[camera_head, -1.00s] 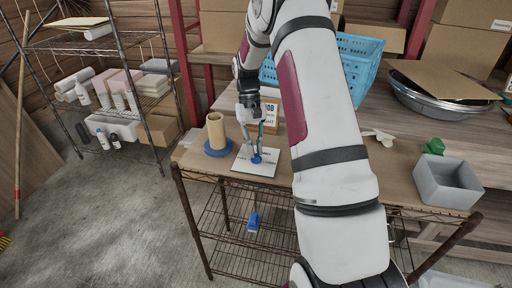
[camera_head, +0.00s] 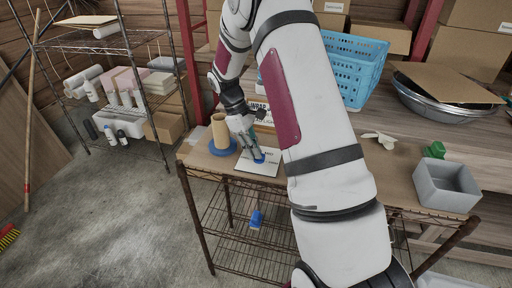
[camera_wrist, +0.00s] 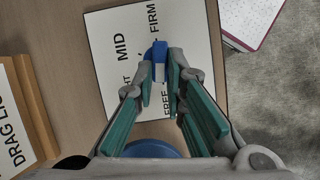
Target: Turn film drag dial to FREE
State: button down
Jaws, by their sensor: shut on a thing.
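The film drag dial (camera_wrist: 157,52) is a small blue knob with a white part on a white plate (camera_wrist: 97,32). The plate reads MID, FIRM and FREE, plus a partly hidden word ending in HT. In the wrist view my gripper (camera_wrist: 159,77) has its green-padded fingers on either side of the knob, shut on it. The dial's pointing direction is hard to tell between the fingers. In the head view my gripper (camera_head: 254,151) leans over the blue dial (camera_head: 259,159) on the plate (camera_head: 266,169) at the table's front left.
A beige roll (camera_head: 220,131) stands on a blue disc (camera_head: 222,149) close left of my gripper. A lettered sign (camera_head: 261,107) stands behind. A grey bin (camera_head: 446,187), a green item (camera_head: 435,150) and a blue basket (camera_head: 357,75) are farther right.

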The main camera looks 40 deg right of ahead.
jog(key=shift+a+n+h+p, duration=0.1)
jog(key=shift+n+h+p, duration=0.25)
jog(key=shift+n, duration=0.65)
jog(key=c, duration=1.6)
grip_release()
jog(key=shift+s, duration=0.1)
jog(key=shift+c, duration=0.2)
jog(key=v, duration=1.2)
jog(key=shift+s, duration=0.15)
